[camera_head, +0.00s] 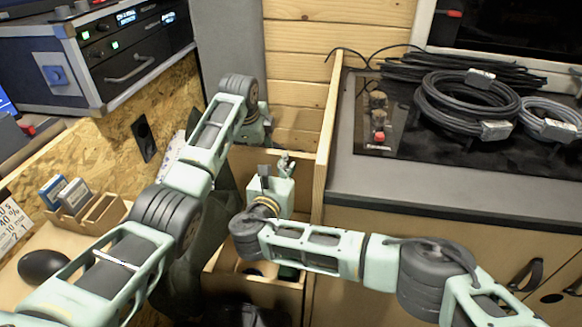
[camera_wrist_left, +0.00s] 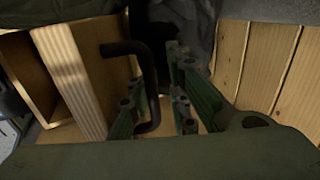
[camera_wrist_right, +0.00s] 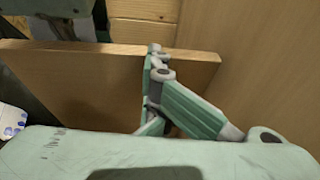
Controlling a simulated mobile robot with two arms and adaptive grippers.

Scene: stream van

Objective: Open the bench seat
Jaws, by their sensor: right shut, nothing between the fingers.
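The wooden bench box (camera_head: 255,289) stands low between the desk and the counter. Its inside shows from above, with dark items in it. A wooden panel (camera_head: 305,185), which looks like the raised seat lid, stands upright behind the box opening; its top edge shows in the right wrist view (camera_wrist_right: 100,85). My right gripper (camera_head: 285,163) is shut and empty in front of this panel. My left gripper (camera_wrist_left: 155,93) is hidden behind my arm in the head view. In its wrist view its fingers are apart, with a bent black bar (camera_wrist_left: 148,60) between them; contact is unclear.
The counter (camera_head: 440,190) with coiled cables (camera_head: 468,100) stands close on the right. A wooden upright (camera_head: 327,120) edges it. The desk with a card holder (camera_head: 95,212) and a black mouse (camera_head: 43,266) is on the left. A slatted wall closes the back.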

